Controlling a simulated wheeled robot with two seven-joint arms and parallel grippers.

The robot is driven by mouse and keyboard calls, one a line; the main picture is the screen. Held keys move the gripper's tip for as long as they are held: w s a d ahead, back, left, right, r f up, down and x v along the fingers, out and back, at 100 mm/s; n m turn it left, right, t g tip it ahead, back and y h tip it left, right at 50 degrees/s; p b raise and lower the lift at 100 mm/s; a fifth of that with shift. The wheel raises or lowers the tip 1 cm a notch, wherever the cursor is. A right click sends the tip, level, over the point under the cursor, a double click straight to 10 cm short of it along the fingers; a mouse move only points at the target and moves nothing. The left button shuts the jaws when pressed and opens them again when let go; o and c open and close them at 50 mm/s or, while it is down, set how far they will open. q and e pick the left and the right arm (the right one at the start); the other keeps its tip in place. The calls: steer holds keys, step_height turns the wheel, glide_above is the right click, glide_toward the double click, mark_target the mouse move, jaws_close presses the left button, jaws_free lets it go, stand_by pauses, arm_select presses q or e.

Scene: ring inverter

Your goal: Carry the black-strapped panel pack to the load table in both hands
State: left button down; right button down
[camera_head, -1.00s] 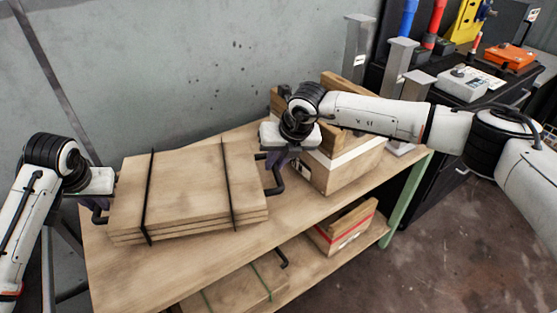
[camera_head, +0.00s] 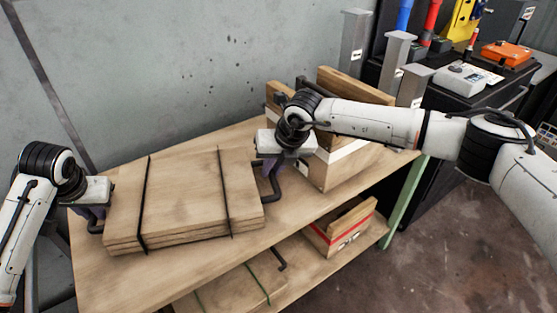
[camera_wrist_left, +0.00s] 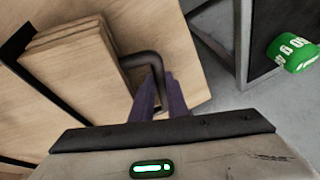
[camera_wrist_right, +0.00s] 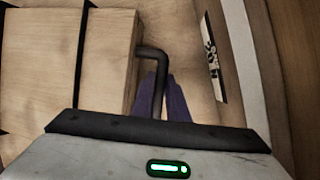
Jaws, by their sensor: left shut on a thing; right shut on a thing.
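The black-strapped panel pack (camera_head: 185,195) is a stack of wooden boards with two black straps and a black handle at each end. It is on or just over the upper shelf of the wooden rack; I cannot tell if it touches. My left gripper (camera_head: 95,215) is shut on the left handle, which also shows in the left wrist view (camera_wrist_left: 142,60). My right gripper (camera_head: 270,172) is shut on the right handle, which also shows in the right wrist view (camera_wrist_right: 152,55). The load table cannot be made out for certain.
A wooden crate with a white band (camera_head: 345,160) stands right of the pack, close to my right gripper. On the lower shelf are a green-strapped pack (camera_head: 235,290) and a red-banded crate (camera_head: 340,228). Grey posts (camera_head: 355,40) and a black bench (camera_head: 505,70) stand at the right.

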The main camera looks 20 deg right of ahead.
arm_select(q)
steer(key=shift+w+f, duration=0.1)
steer(key=shift+f, duration=0.05)
arm_select(e)
steer(key=shift+w+f, duration=0.15)
arm_select(q)
steer(key=c, duration=2.1)
jaws_free()
steer(key=shift+f, duration=0.25)
arm_select(e)
steer(key=c, duration=2.1)
jaws_free()
steer(key=shift+f, duration=0.25)
arm_select(q)
steer(key=o, duration=0.4)
steer(key=shift+s+r, duration=0.1)
steer(key=shift+s, duration=0.1)
steer(key=shift+c, duration=0.2)
arm_select(e)
steer(key=o, duration=0.4)
steer(key=shift+s+r, duration=0.1)
steer(key=shift+s, duration=0.1)
steer(key=shift+c, duration=0.2)
arm_select(q)
steer(key=shift+r, duration=0.1)
